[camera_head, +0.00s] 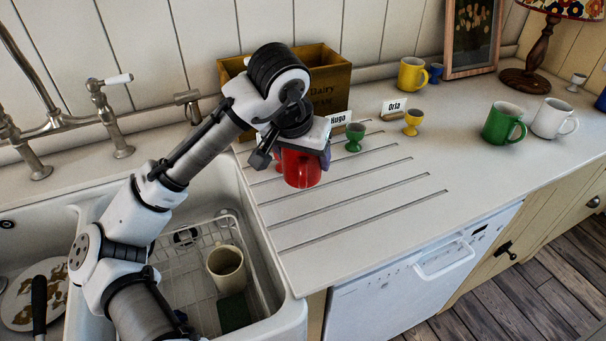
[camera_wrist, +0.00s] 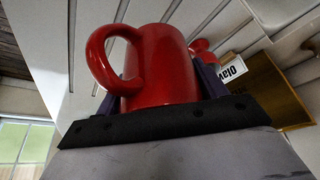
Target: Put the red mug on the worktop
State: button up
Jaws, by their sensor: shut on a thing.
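The red mug (camera_head: 302,170) is held below my gripper (camera_head: 303,152), over the grooved part of the worktop (camera_head: 400,225), just right of the sink. My gripper is shut on it. In the wrist view the mug (camera_wrist: 163,62) sits between the dark purple fingers, close to the palm, with its handle out to the left. In the head view the wrist and gripper cover the top of the mug. I cannot tell whether its base touches the worktop.
A green egg cup (camera_head: 354,137), a yellow egg cup (camera_head: 412,122) and name cards stand close by. A wooden box (camera_head: 330,85) is behind. A yellow mug (camera_head: 412,74), green mug (camera_head: 503,123) and white mug (camera_head: 553,118) stand further right. The front worktop is clear.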

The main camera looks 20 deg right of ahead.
aim_at(302, 164)
jog(key=shift+f, duration=2.9)
jog(key=shift+f, duration=0.1)
jog(key=o, duration=1.2)
jog(key=shift+c, duration=0.2)
jog(key=v, duration=1.2)
jog(key=shift+b, duration=0.45)
